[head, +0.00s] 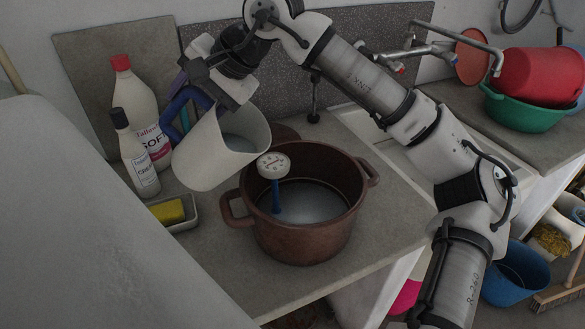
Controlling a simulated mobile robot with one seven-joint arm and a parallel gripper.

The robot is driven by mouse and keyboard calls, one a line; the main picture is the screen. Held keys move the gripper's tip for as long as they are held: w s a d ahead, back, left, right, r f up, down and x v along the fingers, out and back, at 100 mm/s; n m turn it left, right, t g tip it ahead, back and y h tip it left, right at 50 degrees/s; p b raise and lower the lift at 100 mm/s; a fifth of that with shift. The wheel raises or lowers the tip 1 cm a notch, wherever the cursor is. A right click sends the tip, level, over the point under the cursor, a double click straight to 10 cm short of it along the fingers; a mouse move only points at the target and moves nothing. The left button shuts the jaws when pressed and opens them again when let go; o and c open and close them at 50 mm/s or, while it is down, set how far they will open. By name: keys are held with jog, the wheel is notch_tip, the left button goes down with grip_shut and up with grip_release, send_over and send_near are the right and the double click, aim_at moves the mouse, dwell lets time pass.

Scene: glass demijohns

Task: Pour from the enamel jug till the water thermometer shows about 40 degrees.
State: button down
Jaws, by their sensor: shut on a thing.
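The enamel jug (208,158) is cream-white with a blue handle and is tilted with its mouth toward the right. Liquid shows inside it; no stream is visible leaving its rim. My gripper (190,92) is shut on the jug's blue handle, at the jug's upper left. The jug hangs at the left of a brown two-handled pot (304,235), its rim near the pot's. The pot stands on the counter with water inside. The water thermometer (273,167) has a round white dial and a blue stem standing in the pot. Its reading is too small to make out.
Two bottles (140,125) stand at the back left. A soap dish (186,222) with a yellow sponge (168,211) is left of the pot. A tap (420,50) and red and green basins (525,112) are at the right. The counter's front edge (335,282) is clear.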

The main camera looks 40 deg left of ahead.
jog(key=shift+s+r, duration=0.1)
jog(key=shift+s, duration=0.05)
jog(key=shift+w+d, duration=0.1)
jog(key=shift+w, duration=0.1)
jog(key=shift+y, duration=0.3)
jog(key=shift+s, duration=0.1)
jog(key=shift+w+d+f+g+y, duration=0.35)
jog(key=shift+d+f+g+y, duration=0.05)
jog(key=shift+f, duration=0.05)
dwell(1.0)
jog(key=shift+d+f, duration=0.1)
jog(key=shift+d, duration=0.05)
dwell(0.5)
jog(key=shift+w+d+g+y, duration=0.25)
jog(key=shift+d+g+y, duration=0.15)
jog(key=shift+y, duration=0.3)
dwell(1.7)
jog(key=shift+a, duration=0.1)
